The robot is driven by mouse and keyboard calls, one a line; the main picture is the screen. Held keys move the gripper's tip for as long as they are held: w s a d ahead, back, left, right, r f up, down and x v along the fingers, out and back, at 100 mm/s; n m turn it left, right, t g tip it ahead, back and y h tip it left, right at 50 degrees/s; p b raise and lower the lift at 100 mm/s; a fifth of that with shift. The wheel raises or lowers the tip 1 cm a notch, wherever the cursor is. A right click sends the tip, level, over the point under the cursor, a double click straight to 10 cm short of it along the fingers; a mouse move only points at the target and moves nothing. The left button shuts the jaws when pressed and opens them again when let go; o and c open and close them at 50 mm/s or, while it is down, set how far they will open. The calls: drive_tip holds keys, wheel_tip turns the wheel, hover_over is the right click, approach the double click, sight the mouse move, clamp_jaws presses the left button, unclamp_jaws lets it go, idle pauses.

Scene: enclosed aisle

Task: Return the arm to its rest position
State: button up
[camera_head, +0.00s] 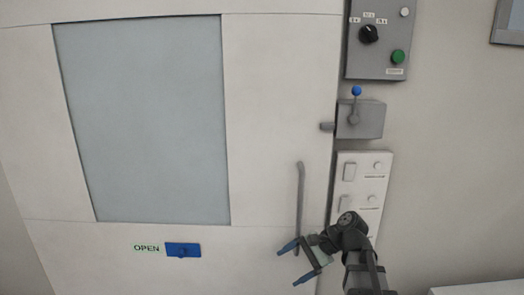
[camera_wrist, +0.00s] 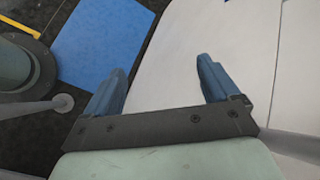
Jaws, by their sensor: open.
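My gripper (camera_head: 297,261) is at the lower middle of the head view, in front of the white door (camera_head: 265,130) and just below the end of its upright grey handle (camera_head: 300,195). Its two blue fingers are spread apart with nothing between them. The fingers also show in the wrist view (camera_wrist: 162,85), wide apart and empty, with a pale panel behind them. My dark arm reaches up from the bottom right of the head view and covers part of the switch plate. I cannot tell the exact gap between gripper and door.
A control box (camera_head: 378,38) with a black knob and green button, a lever box with a blue knob (camera_head: 356,90), and a switch plate (camera_head: 361,180) line the wall right of the door. A blue latch (camera_head: 183,250) sits beside "OPEN". A white surface (camera_head: 480,287) is at lower right.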

drive_tip(key=a+f+n+h, duration=0.2)
drive_tip(key=a+n, duration=0.2)
drive_tip(key=a, duration=0.3)
drive_tip(key=s+d+f+n+g+h, duration=0.1)
drive_tip(key=s+d+f+h, duration=0.2)
drive_tip(key=f, duration=1.1)
drive_tip(key=s+d+f+g, duration=0.2)
drive_tip(key=s+f, duration=0.3)
drive_tip(key=f, duration=0.9)
drive_tip(key=s+d+f+n+g+h, duration=0.1)
drive_tip(key=s+d+f, duration=0.2)
drive_tip(key=s+f, duration=0.4)
drive_tip(key=s+d+f+n+g+h, duration=0.1)
drive_tip(key=s+d+f+h, duration=0.1)
drive_tip(key=s+f, duration=0.6)
drive_tip(key=s+d+f+n+g+h, duration=0.1)
drive_tip(key=s+d+f+n+g, duration=0.1)
drive_tip(key=s+d+f, duration=0.2)
drive_tip(key=s+f, duration=0.3)
drive_tip(key=s, duration=0.5)
drive_tip(key=shift+s+d+f, duration=0.25)
drive_tip(key=shift+d+f, duration=0.05)
drive_tip(key=shift+d, duration=0.1)
